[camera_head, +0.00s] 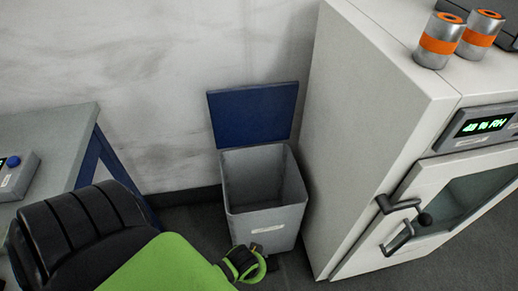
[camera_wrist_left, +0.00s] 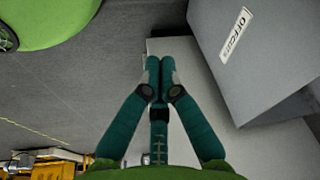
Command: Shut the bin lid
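The grey bin (camera_head: 265,219) stands on the floor between the table and the white cabinet. Its top is open and its inside looks empty. The blue lid (camera_head: 253,113) is raised, standing almost upright at the bin's back edge near the wall. In the left wrist view, the bin's labelled side (camera_wrist_left: 275,60) fills the upper right. My left gripper (camera_wrist_left: 160,68) has its teal fingers together at the tips, with nothing seen between them, apart from the bin in that picture. Its fingers are not clear in the head view. My right gripper is not in view.
The white cabinet (camera_head: 370,120) with a door handle (camera_head: 398,222) stands close right of the bin. Metal cans with orange bands (camera_head: 440,42) sit on top. A grey table (camera_head: 45,150) with blue legs is at left. The wall is close behind the lid.

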